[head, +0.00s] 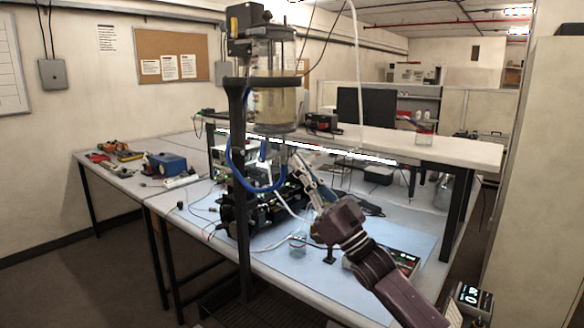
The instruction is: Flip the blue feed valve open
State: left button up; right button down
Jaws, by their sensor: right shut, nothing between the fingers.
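A clear sealed cylinder (273,85) with cloudy liquid stands in a dark stand above the workbench. A blue tube (229,150) loops down from it. A small blue part (263,150) shows just under the cylinder's base; it may be the feed valve, but it is too small to tell its handle position. My right gripper (297,163) reaches up from the lower right, shut and empty. Its fingertips are just below and right of the cylinder's base, to the right of the blue part. I cannot tell whether they touch anything. My left gripper is not in view.
Dark equipment (262,208) and cables crowd the bench behind the stand post (239,200). A boxed device with lit indicators (402,260) sits right of my wrist. Tools lie at far left.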

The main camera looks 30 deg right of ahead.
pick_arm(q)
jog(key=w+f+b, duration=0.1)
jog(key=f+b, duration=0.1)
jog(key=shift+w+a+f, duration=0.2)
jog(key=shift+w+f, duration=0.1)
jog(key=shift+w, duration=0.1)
pick_arm(e)
jog(key=s+d+f, duration=0.1)
jog(key=s+d, duration=0.1)
jog(key=s, duration=0.3)
jog(key=shift+s, duration=0.25)
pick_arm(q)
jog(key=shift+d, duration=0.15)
pick_arm(e)
jog(key=shift+d, duration=0.15)
